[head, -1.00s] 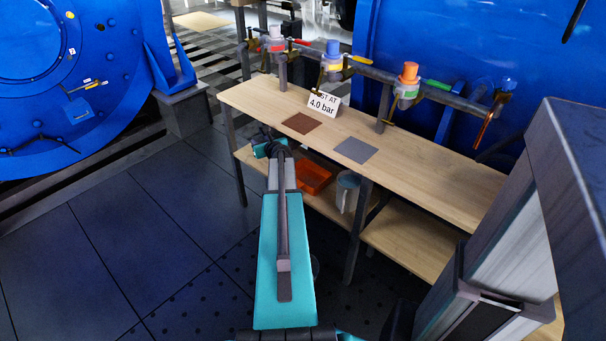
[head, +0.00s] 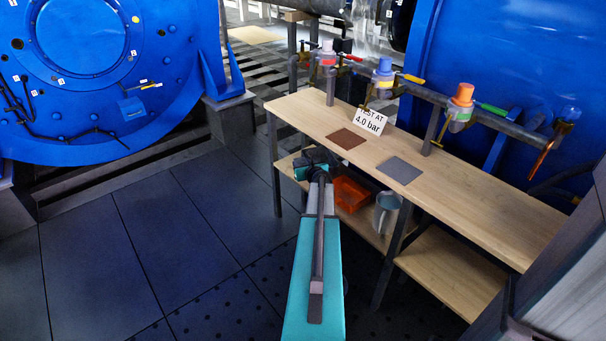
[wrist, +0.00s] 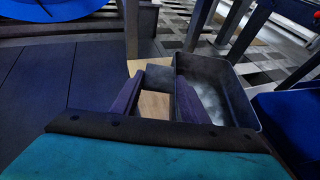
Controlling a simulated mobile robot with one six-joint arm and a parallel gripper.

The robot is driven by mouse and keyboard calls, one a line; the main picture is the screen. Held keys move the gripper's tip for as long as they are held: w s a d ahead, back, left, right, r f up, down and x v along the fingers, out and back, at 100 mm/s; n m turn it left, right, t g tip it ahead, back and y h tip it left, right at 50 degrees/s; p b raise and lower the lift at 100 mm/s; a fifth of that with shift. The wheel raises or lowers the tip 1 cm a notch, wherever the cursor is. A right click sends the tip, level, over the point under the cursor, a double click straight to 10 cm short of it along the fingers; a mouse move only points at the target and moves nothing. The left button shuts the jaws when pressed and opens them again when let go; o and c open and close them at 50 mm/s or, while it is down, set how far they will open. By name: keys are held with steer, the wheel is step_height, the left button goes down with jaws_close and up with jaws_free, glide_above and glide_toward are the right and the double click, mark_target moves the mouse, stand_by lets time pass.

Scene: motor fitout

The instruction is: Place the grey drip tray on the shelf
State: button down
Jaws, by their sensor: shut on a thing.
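The grey drip tray (wrist: 250,105) is an open box with raised walls, on the right of the wrist view. My gripper (wrist: 157,82) is shut on it at its left side; the exact contact is hard to see. In the head view my gripper (head: 312,163) is at the left front of the workbench, and I cannot clearly make out the tray there. The lower shelf (head: 440,272) is pale wood under the bench top. Its left part is partly hidden by my arm.
The bench top (head: 455,190) holds a brown mat (head: 346,139), a grey mat (head: 399,171) and a sign (head: 369,121). Bench legs (head: 391,262) stand at the front.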

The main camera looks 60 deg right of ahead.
steer(key=shift+f+b, duration=0.85)
steer(key=shift+f, duration=1.45)
steer(key=shift+f, duration=0.2)
steer(key=c, duration=1)
jaws_free()
steer(key=shift+c, duration=0.2)
steer(key=shift+r, duration=0.1)
steer(key=shift+r, duration=0.15)
steer(key=p+v, duration=0.1)
steer(key=v, duration=1.1)
